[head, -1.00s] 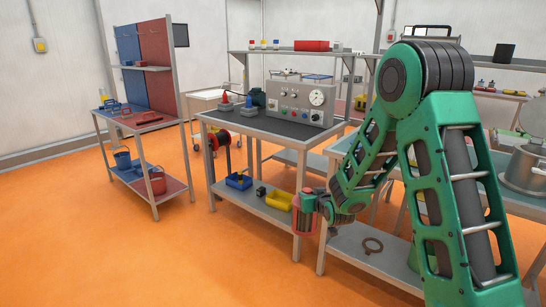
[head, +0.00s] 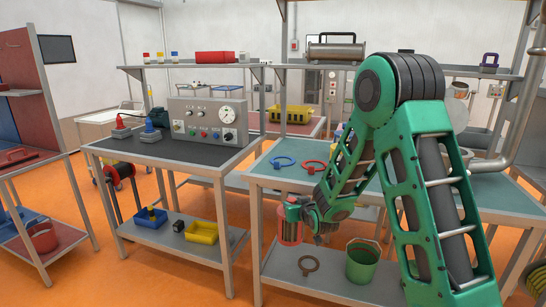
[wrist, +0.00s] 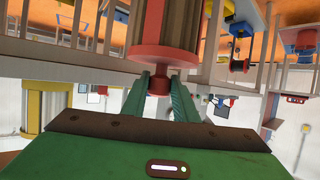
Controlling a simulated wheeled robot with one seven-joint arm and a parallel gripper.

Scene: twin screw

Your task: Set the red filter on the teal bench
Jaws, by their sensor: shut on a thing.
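In the wrist view my gripper (wrist: 159,83) closes on a narrow red neck at the end of the filter (wrist: 165,55). The teal bench (head: 268,174) stands right of centre. Its top holds a blue ring-like tool (head: 283,161) and a red one (head: 314,166); my arm hides part of the top.
The bench's lower shelf holds a green bucket (head: 362,264) and a brown ring (head: 308,265). A dark-topped bench (head: 150,150) with a grey control panel (head: 207,120) stands to the left. An upper shelf carries a metal cylinder (head: 336,48). Orange floor is open at the front left.

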